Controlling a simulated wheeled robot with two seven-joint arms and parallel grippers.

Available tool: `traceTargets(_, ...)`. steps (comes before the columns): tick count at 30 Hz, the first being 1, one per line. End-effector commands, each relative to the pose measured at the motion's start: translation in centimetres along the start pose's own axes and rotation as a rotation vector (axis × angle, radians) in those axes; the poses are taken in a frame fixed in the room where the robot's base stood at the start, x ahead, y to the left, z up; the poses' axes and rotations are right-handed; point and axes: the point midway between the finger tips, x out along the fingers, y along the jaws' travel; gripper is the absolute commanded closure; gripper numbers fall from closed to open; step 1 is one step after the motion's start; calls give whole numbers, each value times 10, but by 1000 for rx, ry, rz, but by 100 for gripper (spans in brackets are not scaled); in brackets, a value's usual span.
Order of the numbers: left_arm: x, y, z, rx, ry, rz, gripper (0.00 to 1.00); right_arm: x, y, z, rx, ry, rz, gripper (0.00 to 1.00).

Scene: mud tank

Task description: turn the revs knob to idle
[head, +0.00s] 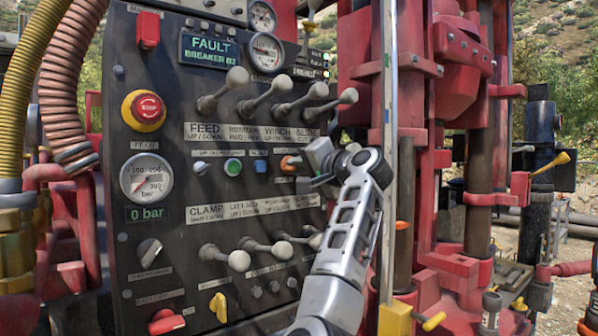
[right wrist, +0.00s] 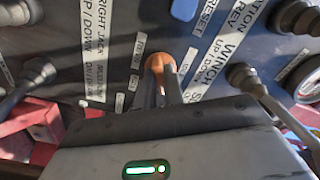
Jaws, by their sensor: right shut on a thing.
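The revs knob appears to be the small orange knob (head: 289,163) on the dark control panel (head: 181,88), below the upper row of levers; its label is too small to read. In the right wrist view the orange knob (right wrist: 157,62) sits at the fingertips. My right gripper (head: 305,161) reaches it from the right in the head view, and its fingers (right wrist: 160,88) are closed on the knob's sides. The gripper partly covers the knob, and its pointing direction cannot be told. My left gripper is not in view.
Lever handles (head: 313,97) stick out just above the gripper, and a lower lever row (head: 237,260) lies below it. A red emergency button (head: 147,108) and a gauge (head: 146,178) are at left. A display reads FAULT (head: 209,48). Red rig columns (head: 470,130) stand at right.

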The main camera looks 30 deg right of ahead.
Motion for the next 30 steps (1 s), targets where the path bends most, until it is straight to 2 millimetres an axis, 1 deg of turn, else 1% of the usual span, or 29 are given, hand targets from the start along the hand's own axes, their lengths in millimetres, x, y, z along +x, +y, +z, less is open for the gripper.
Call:
traceTargets(1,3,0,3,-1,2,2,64,0,4,1,-44,2,4,100)
traceTargets(7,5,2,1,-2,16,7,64,0,4,0,-232,0,5,100)
traceTargets(14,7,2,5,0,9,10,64,0,3,0,-450,1,5,100)
traceTargets(21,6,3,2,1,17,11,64,-1,2,-1,-672,0,4,100)
traceTargets(30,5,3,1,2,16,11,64,0,1,-2,-894,1,3,100)
